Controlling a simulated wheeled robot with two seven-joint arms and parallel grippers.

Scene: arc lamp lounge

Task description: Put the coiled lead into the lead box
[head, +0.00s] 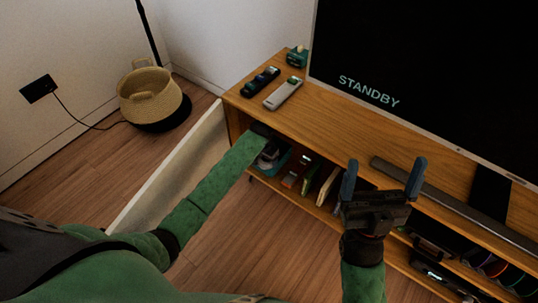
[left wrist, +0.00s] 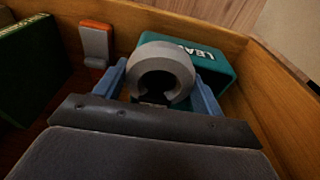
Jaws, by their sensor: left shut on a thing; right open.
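The coiled lead (left wrist: 165,62) is a thick grey ring with a gap at its lower side. In the left wrist view it sits between the blue fingers of my left gripper (left wrist: 160,82), which is shut on it. The lead box (left wrist: 212,68) is teal with white letters, partly hidden behind the coil, inside the wooden shelf compartment. I cannot tell whether the coil is above the box or touching it. In the head view my left arm reaches into the unit's left compartment, where teal shows (head: 282,163). My right gripper (head: 384,178) is open and empty in front of the unit.
The wooden media unit (head: 320,118) has walls close around my left gripper. An orange-and-grey item (left wrist: 96,45) and a dark green book (left wrist: 28,65) stand left of the box. Remotes (head: 283,93) lie on top, beside a large screen (head: 430,70). A basket (head: 150,92) stands on the floor.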

